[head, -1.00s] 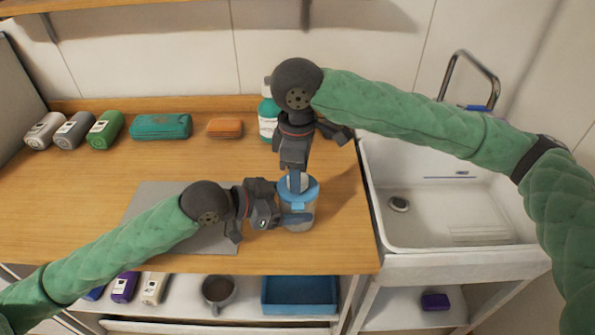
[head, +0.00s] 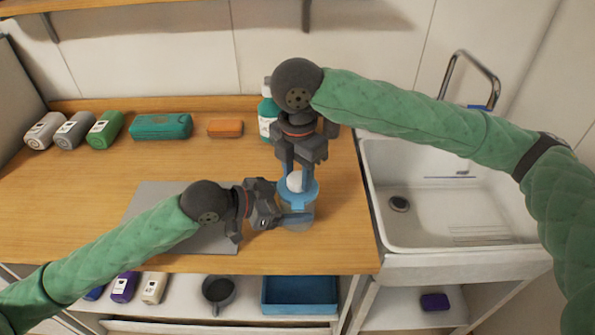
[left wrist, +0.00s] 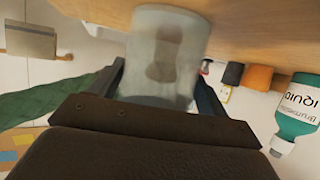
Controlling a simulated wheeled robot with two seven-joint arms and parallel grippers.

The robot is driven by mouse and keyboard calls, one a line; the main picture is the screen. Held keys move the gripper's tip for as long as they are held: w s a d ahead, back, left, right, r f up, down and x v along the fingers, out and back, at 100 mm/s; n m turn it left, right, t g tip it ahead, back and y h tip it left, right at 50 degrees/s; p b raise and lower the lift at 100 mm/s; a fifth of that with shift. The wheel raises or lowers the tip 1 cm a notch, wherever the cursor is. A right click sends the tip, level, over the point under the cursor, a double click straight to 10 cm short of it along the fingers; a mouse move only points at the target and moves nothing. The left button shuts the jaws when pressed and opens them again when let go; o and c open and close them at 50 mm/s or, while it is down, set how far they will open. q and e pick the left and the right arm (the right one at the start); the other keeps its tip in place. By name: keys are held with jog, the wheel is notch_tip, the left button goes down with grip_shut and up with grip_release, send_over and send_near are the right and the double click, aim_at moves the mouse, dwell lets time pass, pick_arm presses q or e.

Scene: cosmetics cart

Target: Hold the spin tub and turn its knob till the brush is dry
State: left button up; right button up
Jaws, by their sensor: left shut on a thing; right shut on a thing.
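The spin tub (head: 298,219) stands upright on the wooden counter, with a blue lid (head: 312,190) and a pale knob (head: 294,181) on top. In the left wrist view its frosted wall (left wrist: 170,55) fills the space between the fingers, and a dark blurred shape, possibly the brush, shows inside. My left gripper (head: 284,212) is shut on the tub from the left side. My right gripper (head: 298,180) points down from above and is shut on the knob. How wet the brush is cannot be seen.
A teal-and-white bottle (head: 267,117) stands behind my right gripper. A grey mat (head: 215,240) lies under my left arm. The sink (head: 440,215) is to the right.

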aim_at(298, 177)
jog(key=shift+w+n, duration=0.1)
jog(key=shift+n, duration=2.1)
jog(key=o, duration=1)
jog(key=shift+r, duration=0.15)
notch_tip(298, 177, up, 12)
jog(key=shift+f, duration=0.15)
